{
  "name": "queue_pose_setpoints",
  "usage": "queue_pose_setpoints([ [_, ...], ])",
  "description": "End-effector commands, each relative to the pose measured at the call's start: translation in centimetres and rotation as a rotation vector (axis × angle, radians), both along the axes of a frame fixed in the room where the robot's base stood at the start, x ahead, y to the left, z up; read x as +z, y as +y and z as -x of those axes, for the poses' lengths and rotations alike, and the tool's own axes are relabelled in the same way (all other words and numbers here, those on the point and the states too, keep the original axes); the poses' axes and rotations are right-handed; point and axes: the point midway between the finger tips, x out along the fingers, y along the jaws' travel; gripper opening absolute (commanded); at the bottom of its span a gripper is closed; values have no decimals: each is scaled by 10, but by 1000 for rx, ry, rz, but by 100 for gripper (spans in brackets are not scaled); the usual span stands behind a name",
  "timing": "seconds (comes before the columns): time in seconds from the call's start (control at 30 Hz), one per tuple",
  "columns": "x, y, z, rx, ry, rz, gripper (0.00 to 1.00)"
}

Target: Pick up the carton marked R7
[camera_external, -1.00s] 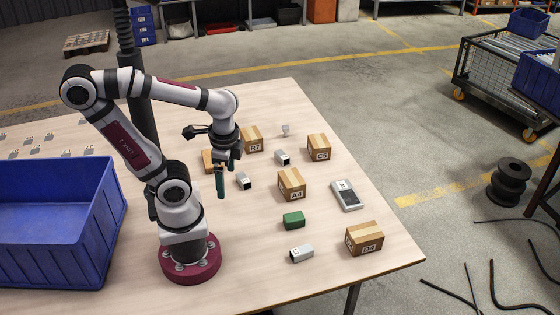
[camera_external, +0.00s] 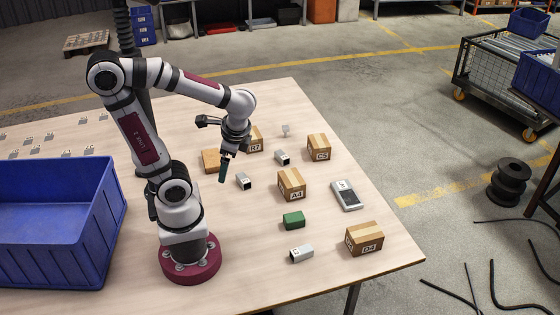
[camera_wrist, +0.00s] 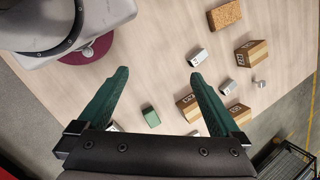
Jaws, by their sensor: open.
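The carton marked R7 (camera_external: 258,142) is a small brown box with lighter tape, standing toward the far side of the table. My wrist hides its left part in the external view. In the wrist view a carton (camera_wrist: 252,53) at the upper right appears to be the same box, from its place beside the cork-coloured block. My gripper (camera_external: 222,180) has green fingers, is open and empty, and hangs tilted above the table, nearer my base than R7. In the wrist view its fingertips (camera_wrist: 158,75) are wide apart with bare table between them, left of R7.
The cork-coloured block (camera_external: 210,160) lies left of R7. Metal tubes (camera_external: 282,157) (camera_external: 244,181) and cartons C5 (camera_external: 318,147), A4 (camera_external: 291,184) and D4 (camera_external: 364,238) stand around. A green block (camera_external: 293,220) and a grey device (camera_external: 346,195) lie nearer. A blue bin (camera_external: 60,270) is at left.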

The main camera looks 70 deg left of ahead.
Motion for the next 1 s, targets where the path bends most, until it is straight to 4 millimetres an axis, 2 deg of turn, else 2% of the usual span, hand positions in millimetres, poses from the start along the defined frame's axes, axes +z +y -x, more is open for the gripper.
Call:
queue_pose_setpoints([
  [0.1, -5, 88, -35, -97, 230, -283, 100],
  [0.17, -15, 134, -59, -191, 344, -411, 100],
  [0.2, -26, 161, -75, -265, 414, -481, 100],
  [0.27, -49, 196, -98, -391, 505, -561, 100],
  [0.3, -67, 215, -112, -474, 552, -598, 100],
  [0.4, -115, 245, -135, -653, 625, -644, 100],
  [0.5, -148, 257, -146, -766, 653, -657, 100],
  [0.63, -165, 271, -149, -809, 659, -660, 100],
  [0.9, -193, 339, -147, -808, 660, -661, 100],
  [1.0, -199, 352, -147, -810, 658, -662, 100],
])
